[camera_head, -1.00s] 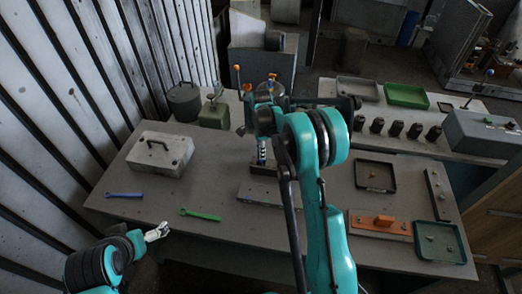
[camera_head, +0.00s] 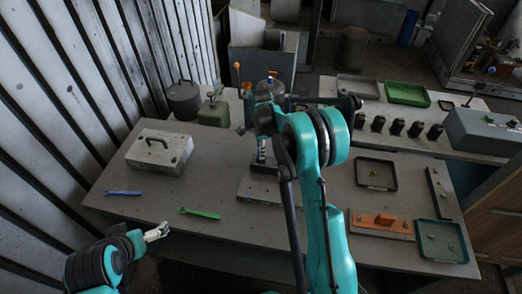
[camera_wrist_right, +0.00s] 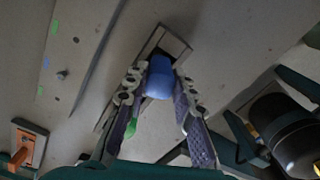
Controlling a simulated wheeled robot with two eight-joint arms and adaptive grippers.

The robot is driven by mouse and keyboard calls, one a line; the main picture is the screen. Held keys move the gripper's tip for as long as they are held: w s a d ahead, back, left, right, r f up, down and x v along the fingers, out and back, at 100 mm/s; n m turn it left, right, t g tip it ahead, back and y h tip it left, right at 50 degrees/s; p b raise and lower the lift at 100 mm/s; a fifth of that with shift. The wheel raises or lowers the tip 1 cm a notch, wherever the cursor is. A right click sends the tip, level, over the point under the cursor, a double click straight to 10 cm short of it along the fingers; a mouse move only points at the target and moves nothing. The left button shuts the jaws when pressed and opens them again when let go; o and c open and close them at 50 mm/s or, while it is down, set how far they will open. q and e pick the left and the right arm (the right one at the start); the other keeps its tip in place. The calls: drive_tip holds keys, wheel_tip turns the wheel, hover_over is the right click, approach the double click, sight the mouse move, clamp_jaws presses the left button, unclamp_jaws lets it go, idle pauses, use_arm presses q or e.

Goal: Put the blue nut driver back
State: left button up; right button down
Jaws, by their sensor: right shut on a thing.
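The blue nut driver (camera_wrist_right: 159,77) shows in the right wrist view as a blue rounded piece between the fingertips of my right gripper (camera_wrist_right: 160,90), which is shut on it. Beyond it lies a grey plate with a dark recess (camera_wrist_right: 171,42). Whether the driver touches the plate cannot be told. In the head view, a blue and white piece (camera_head: 261,150) shows below my right wrist, above a grey base plate (camera_head: 262,188); the arm hides much of this area. My left gripper (camera_head: 157,231) is at the table's front left; its jaws are too small to read.
A blue wrench (camera_head: 124,193) and green wrench (camera_head: 200,213) lie on the table (camera_head: 150,212). A grey case (camera_head: 160,152) stands at left. An orange block on a plate (camera_head: 383,223) and trays (camera_head: 376,174) lie at right. Orange-topped upright pieces (camera_head: 237,66) stand behind my arm.

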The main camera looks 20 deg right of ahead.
drive_tip(key=c, duration=0.7)
unclamp_jaws()
drive_tip(key=shift+r+p, duration=2.25)
drive_tip(key=shift+r, duration=1.8)
